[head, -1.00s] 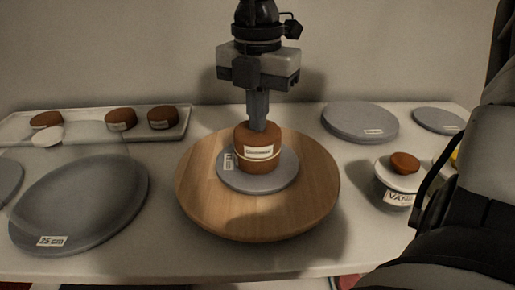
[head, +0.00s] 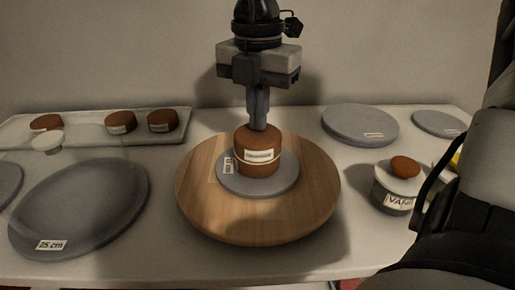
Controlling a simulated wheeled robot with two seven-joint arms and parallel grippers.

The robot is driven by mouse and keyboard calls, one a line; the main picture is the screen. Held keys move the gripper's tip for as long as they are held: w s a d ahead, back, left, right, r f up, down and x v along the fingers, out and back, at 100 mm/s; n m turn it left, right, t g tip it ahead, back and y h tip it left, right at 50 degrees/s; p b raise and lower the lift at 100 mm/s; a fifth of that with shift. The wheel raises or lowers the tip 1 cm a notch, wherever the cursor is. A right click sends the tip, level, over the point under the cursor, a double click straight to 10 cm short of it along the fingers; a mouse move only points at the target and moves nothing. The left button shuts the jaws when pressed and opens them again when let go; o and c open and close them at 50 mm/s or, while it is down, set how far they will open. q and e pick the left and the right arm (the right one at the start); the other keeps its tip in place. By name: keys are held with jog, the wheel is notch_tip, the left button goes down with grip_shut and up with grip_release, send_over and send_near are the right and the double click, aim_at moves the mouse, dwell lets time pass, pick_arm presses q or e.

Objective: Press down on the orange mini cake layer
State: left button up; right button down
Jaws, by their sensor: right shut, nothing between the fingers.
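A small brown-orange cake (head: 258,141) stands upright on a grey round board (head: 285,182), on the wooden turntable (head: 205,210) in the middle of the table. It looks stacked, with a thin pale line around its lower part and a white label on its front too small to read. My right gripper (head: 258,127) points straight down over it, fingers shut and empty. The fingertips are at the middle of the cake's top; I cannot tell whether they touch it. My left gripper is out of view.
A white tray (head: 75,135) with brown cakes is at the back left. A grey disc labelled 25 cm (head: 80,215) lies at the left. Grey discs (head: 360,122) lie at the back right. A labelled jar (head: 398,198) with a small cake on its lid stands at the right.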

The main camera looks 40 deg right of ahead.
notch_tip(320, 180, up, 8)
jog(key=p, duration=0.4)
jog(key=shift+p, duration=0.35)
jog(key=shift+r, duration=0.1)
